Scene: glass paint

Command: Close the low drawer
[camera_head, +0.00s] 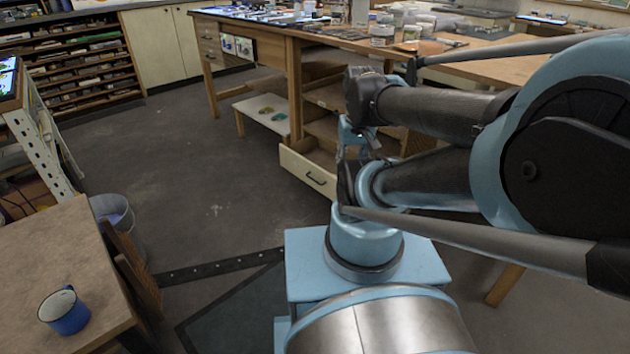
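The low drawer (307,170) sits near the floor at the end of the long wooden workbench (296,85). It has a cream front with a dark handle (316,180), and it is pulled out, with its wooden inside partly visible behind the front. My arm covers its right side. My blue and black arm links cross the right half of the view, close to the drawer. I cannot make out gripper fingers among them, and no contact with the drawer can be seen.
A low stool (262,113) stands just left of the drawer. Jars and tools cover the workbench top. A small table (60,270) with a blue mug (64,312) and a grey bucket (115,215) stand at left.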

